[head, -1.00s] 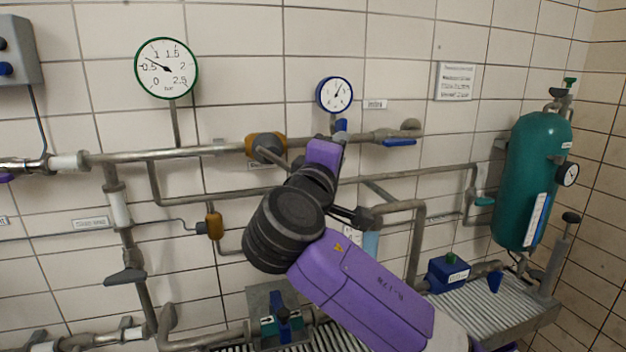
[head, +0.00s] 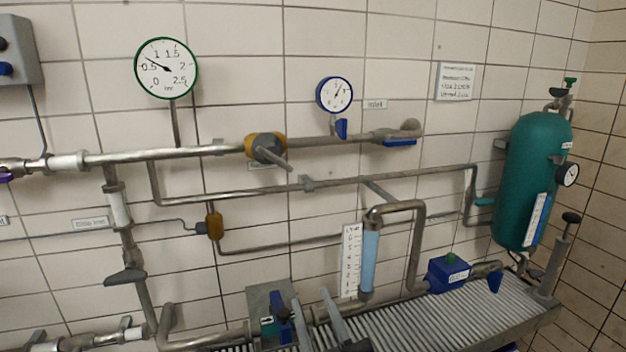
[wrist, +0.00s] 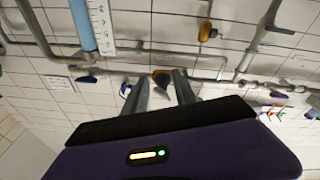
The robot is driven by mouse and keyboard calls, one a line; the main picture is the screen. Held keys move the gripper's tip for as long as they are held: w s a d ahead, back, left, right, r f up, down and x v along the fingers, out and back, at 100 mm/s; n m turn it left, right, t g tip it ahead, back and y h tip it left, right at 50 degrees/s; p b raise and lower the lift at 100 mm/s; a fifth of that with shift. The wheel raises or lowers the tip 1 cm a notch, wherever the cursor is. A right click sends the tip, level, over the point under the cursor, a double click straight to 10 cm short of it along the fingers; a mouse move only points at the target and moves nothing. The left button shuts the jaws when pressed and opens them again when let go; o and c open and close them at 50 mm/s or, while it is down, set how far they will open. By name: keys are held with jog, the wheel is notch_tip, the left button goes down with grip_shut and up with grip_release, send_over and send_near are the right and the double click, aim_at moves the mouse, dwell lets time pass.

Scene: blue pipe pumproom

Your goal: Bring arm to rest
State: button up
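My gripper (head: 311,297) shows at the bottom middle of the head view, its two grey fingers pointing up in front of the pipework. In the wrist view my gripper (wrist: 161,76) has its fingers apart with nothing held between them. A brown-yellow valve (wrist: 161,77) shows beyond the gap, at a distance. Most of my arm is below the head view's lower edge.
A ribbed metal bench (head: 440,315) runs along the lower right. A clear blue tube (head: 370,262), a blue pump box (head: 449,273) and a green tank (head: 531,180) stand to the right. Pipes (head: 330,182) and gauges (head: 166,68) line the tiled wall.

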jog(key=s+d+f+m+g+h, duration=0.1)
jog(key=s+d+f, duration=0.4)
jog(key=s, duration=0.7)
jog(key=s+d+f+m+g+h, duration=0.2)
jog(key=s+d+f, duration=0.4)
jog(key=s, duration=0.7)
jog(key=s+d+f+m+g+h, duration=0.1)
jog(key=s+d+f+m+h, duration=0.2)
jog(key=s, duration=1)
jog(key=d+f, duration=0.2)
jog(key=d, duration=0.3)
jog(key=shift+s+d+f+m+g, duration=0.2)
jog(key=shift+s+d+m+g, duration=0.05)
jog(key=shift+d+m+g, duration=0.15)
